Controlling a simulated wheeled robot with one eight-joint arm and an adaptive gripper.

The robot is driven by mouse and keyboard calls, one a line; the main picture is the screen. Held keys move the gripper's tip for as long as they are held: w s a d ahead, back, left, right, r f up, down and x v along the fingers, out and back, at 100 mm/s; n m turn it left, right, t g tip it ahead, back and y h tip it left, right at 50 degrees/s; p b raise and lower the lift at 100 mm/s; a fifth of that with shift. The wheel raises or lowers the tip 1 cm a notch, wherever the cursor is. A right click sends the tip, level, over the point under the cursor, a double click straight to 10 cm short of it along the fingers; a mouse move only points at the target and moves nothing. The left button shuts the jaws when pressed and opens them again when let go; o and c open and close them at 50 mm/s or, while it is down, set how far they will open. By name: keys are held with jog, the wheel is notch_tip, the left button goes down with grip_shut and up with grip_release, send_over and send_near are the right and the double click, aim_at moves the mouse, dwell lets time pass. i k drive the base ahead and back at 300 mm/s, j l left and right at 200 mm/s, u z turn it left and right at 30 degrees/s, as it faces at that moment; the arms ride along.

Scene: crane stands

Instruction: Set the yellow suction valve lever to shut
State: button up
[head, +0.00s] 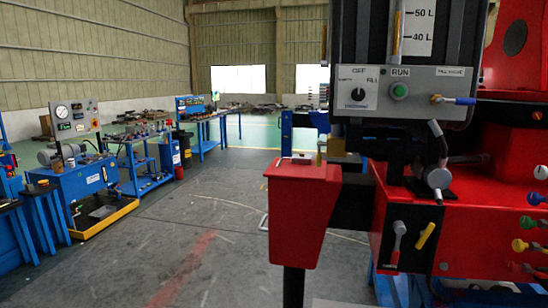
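A short yellow lever (425,235) sits on a black panel on the red machine, low and right of centre in the head view. It is tilted, its upper end leaning right. I take it for the suction valve lever, but no label or open and shut marks can be read beside it. My gripper is not in view, and nothing is seen touching the yellow lever.
Above is a grey control panel (400,112) with a rotary switch, a green RUN button and a blue-handled fill valve (460,100). Coloured knobs (519,245) stick out at right. A red box (303,210) projects at left. Open floor (215,215) lies left of it, before blue workbenches (85,190).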

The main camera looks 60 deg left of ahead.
aim_at(319, 156)
jog(key=u, duration=2.05)
jog(key=i+j+u, duration=0.25)
jog(key=u, duration=0.15)
jog(key=i+j+u, duration=0.15)
jog(key=i+u, duration=0.25)
jog(key=i+j+u, duration=0.1)
jog(key=i+u, duration=0.15)
jog(key=u, duration=0.2)
jog(key=i+z, duration=0.25)
jog(key=i, duration=0.2)
jog(key=i+j+z, duration=0.25)
jog(key=i, duration=0.2)
jog(key=i+j+z, duration=0.3)
jog(key=i, duration=0.15)
jog(key=l+z, duration=0.1)
jog(key=z, duration=1.85)
